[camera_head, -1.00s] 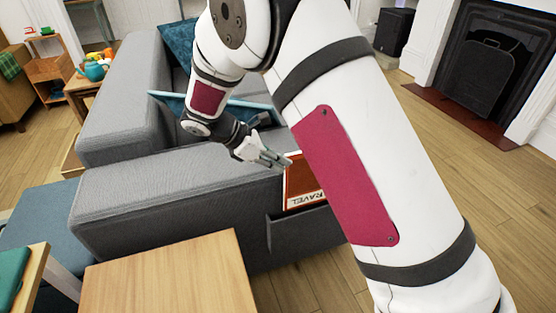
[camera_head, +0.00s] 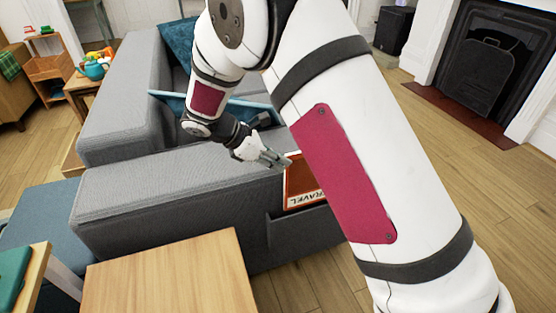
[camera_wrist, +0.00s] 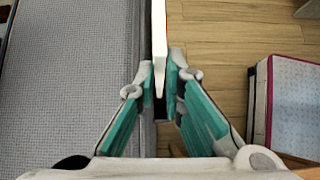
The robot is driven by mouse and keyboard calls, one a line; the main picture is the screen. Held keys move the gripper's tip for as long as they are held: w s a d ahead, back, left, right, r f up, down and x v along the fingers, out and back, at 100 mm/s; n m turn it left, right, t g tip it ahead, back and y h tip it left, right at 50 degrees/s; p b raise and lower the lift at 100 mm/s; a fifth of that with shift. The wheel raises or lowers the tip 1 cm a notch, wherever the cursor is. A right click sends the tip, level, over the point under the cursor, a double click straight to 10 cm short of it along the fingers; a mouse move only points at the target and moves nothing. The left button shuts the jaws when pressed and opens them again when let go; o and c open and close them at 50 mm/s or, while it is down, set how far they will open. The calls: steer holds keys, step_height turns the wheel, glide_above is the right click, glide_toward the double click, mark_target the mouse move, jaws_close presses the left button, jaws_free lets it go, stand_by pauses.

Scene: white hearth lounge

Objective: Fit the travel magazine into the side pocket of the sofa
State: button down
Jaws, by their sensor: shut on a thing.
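The travel magazine (camera_head: 303,183) has a red-orange cover with a white strip lettered "RAVEL". It stands upright against the outer face of the grey sofa's arm (camera_head: 170,190). Its lower edge is at the mouth of the grey side pocket (camera_head: 295,232); I cannot tell how far it is inside. My arm hides its right part. My gripper (camera_head: 285,163) is shut on its top edge. In the wrist view the magazine (camera_wrist: 159,35) is seen edge-on as a thin white strip between my fingertips (camera_wrist: 163,72), beside the sofa arm (camera_wrist: 75,70).
A wooden table (camera_head: 170,278) stands in front of the sofa. A blue seat (camera_head: 40,220) is at the left. The fireplace (camera_head: 495,70) is at the back right, with open wooden floor before it. A pink-edged box-like thing (camera_wrist: 290,105) shows right in the wrist view.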

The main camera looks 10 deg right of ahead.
mark_target(284, 175)
steer(key=shift+f+b, duration=0.8)
steer(key=shift+f, duration=1.4)
stand_by(0.4)
steer(key=c, duration=1.6)
jaws_free()
steer(key=shift+a+r, duration=0.1)
steer(key=v, duration=1.1)
steer(key=shift+a+r, duration=0.3)
